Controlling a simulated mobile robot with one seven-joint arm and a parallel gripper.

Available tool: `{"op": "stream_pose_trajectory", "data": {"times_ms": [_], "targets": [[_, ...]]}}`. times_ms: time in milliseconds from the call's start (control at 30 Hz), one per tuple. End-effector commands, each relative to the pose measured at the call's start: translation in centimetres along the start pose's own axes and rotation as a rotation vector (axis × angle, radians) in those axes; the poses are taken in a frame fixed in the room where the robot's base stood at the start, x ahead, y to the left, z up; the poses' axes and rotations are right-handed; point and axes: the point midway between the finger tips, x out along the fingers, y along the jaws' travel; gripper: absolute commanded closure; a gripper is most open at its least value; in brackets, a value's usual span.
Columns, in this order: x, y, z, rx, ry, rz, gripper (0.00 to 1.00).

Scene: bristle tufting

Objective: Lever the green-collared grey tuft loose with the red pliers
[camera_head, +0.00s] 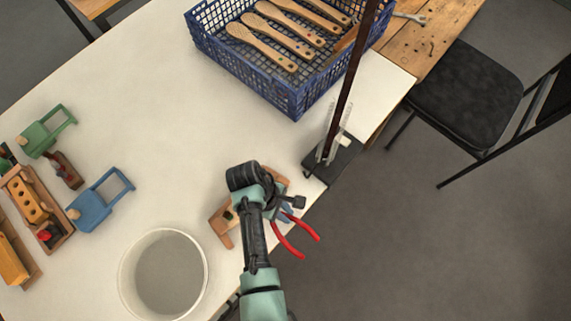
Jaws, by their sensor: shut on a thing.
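My gripper (287,206) is near the table's front right edge, pointing down and partly hidden by my own wrist. It is shut on the red pliers (290,246), whose two red handles stick out below it, spread apart. A wooden fixture (223,238) lies on the table under my wrist, mostly covered by it. The grey tuft and the pliers' jaws cannot be made out.
A white bucket (124,277) stands at the lower left. A dark clamp stand (338,160) with a tall post rises at the right edge. A blue crate (232,62) of wooden brush handles is at the back. Green (38,140) and blue (88,212) tools lie left. The table centre is clear.

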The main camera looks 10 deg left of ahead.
Motion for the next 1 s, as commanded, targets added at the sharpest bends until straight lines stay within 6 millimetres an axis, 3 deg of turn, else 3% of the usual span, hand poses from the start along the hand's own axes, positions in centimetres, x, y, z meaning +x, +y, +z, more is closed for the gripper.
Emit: {"op": "stream_pose_trajectory", "data": {"times_ms": [1000], "targets": [[0.21,0.06,-0.08,0.005,0.037,0.014,1.00]]}}
